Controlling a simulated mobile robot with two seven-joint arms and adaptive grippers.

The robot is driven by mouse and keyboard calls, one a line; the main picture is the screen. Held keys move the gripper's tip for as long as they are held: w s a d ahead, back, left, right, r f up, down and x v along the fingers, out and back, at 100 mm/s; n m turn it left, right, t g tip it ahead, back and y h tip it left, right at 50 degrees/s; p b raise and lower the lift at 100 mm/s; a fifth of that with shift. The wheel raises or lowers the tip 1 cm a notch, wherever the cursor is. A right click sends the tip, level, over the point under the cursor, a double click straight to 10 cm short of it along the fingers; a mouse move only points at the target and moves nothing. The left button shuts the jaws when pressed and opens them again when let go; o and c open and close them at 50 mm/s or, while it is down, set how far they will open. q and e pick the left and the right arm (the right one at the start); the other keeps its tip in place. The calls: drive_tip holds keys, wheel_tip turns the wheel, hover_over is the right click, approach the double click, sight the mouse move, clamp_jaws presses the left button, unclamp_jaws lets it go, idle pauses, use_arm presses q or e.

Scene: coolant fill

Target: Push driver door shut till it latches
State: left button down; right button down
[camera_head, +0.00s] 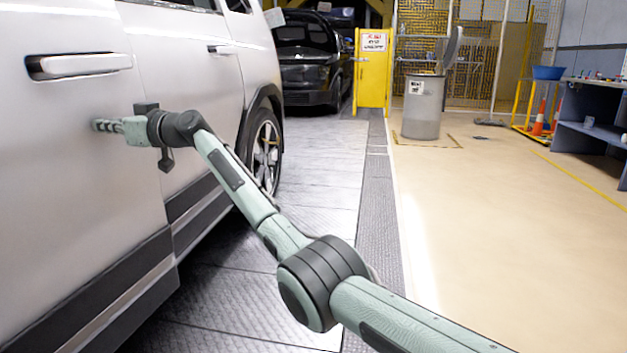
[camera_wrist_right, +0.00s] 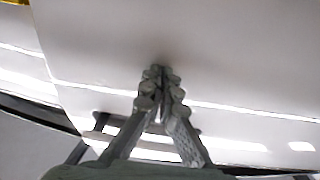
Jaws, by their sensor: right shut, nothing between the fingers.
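The driver door (camera_head: 70,170) is the silver-white front door at the left in the head view, with its handle (camera_head: 80,65) near its rear edge. Its rear edge and lower trim stand out from the rear door (camera_head: 200,100), so it looks slightly ajar. My right gripper (camera_head: 103,125) is shut and empty, its fingertips at the door panel below the handle, touching or very close. In the right wrist view the closed fingertips (camera_wrist_right: 160,75) point at the pale door panel (camera_wrist_right: 230,60); an edge line runs down at the left. My left gripper is not in view.
The rear wheel (camera_head: 265,150) is beyond my right forearm. A dark car (camera_head: 305,65) stands behind. A grey bin (camera_head: 422,108), a yellow sign panel (camera_head: 373,75) and a workbench (camera_head: 590,135) are farther off. The floor at the right is clear.

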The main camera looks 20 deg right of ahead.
drive_tip(key=shift+w+a+g+p, duration=0.2)
drive_tip(key=shift+w+a, duration=0.25)
drive_tip(key=shift+a, duration=0.2)
drive_tip(key=shift+w+a+g+p, duration=0.15)
drive_tip(key=shift+w+a, duration=0.25)
drive_tip(key=shift+a, duration=0.2)
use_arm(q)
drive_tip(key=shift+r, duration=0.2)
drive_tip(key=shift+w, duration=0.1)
use_arm(e)
drive_tip(key=shift+a+n+y, duration=0.1)
drive_tip(key=shift+n+y, duration=0.2)
